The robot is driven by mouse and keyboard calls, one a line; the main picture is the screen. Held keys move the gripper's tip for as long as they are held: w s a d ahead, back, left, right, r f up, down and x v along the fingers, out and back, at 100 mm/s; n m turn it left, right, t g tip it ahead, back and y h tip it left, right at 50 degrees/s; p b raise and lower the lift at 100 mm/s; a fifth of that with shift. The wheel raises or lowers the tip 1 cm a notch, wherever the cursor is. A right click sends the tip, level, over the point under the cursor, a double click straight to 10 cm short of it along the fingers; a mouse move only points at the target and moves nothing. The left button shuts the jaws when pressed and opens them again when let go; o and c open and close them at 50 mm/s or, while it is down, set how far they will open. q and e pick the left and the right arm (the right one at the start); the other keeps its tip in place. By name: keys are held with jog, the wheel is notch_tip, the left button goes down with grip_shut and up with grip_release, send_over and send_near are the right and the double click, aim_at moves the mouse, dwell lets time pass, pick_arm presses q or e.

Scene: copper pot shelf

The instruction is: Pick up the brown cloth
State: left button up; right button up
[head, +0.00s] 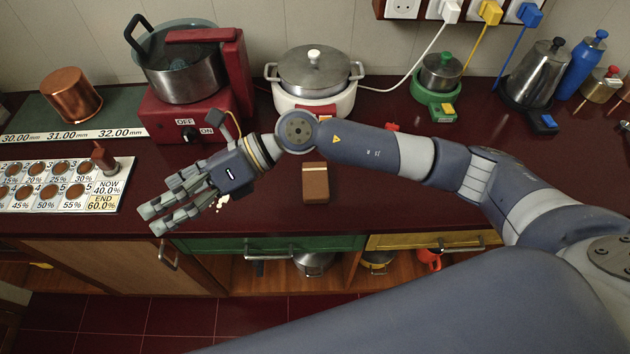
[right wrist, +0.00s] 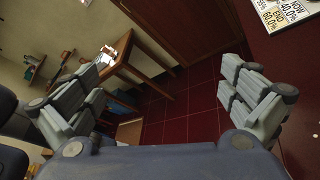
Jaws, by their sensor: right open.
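The cloth is not in the right wrist view. My left gripper is not in view.
A red cooker (head: 180,115) with a steel pot and a white pot (head: 314,99) stand behind. A white board with brown discs (head: 60,186) lies left of my gripper. Small pale crumbs (head: 222,201) lie under the hand. The counter right of the cloth is mostly clear.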

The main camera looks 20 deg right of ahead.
jog(key=w+d+f+n+h, duration=0.3)
jog(key=w+d+f+h, duration=0.1)
jog(key=d+f+h, duration=0.4)
jog(key=t+h+p, duration=0.2)
jog(key=h, duration=0.5)
send_over(315, 179)
jog(key=shift+n, duration=0.4)
jog(key=f, duration=0.8)
jog(key=shift+d, duration=0.35)
jog(key=f+p, duration=0.1)
jog(key=f, duration=0.2)
jog(key=f+p, duration=0.1)
jog(key=f, duration=0.1)
jog(key=shift+a+f+p, duration=0.25)
jog(key=shift+a+p, duration=0.05)
jog(key=shift+f, duration=0.3)
jog(key=c, duration=0.8)
